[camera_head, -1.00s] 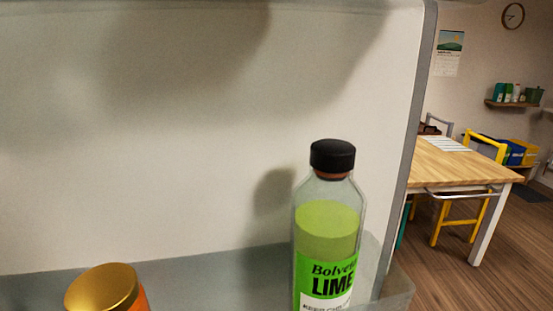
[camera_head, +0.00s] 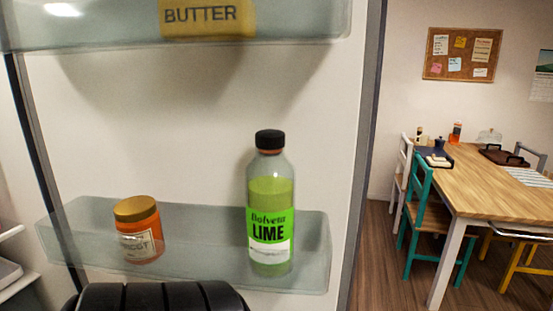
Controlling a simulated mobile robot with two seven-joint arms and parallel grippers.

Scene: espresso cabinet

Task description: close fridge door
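The inner side of the fridge door (camera_head: 200,130) fills the left and middle of the head view, standing open in front of me. Its grey edge (camera_head: 366,150) runs down right of the bottle. A lower door shelf (camera_head: 200,262) holds a green lime bottle (camera_head: 268,205) with a black cap and an orange jar (camera_head: 138,230) with a gold lid. An upper shelf (camera_head: 90,30) holds a yellow butter pack (camera_head: 205,17). A dark rounded part, probably of my arm, shows at the bottom. Neither gripper's fingers are in view.
White shelves (camera_head: 12,270) show at the far left edge. To the right, beyond the door, stand a wooden table (camera_head: 490,185) and a teal chair (camera_head: 430,215). Bare wood floor (camera_head: 385,260) lies between the door and the table.

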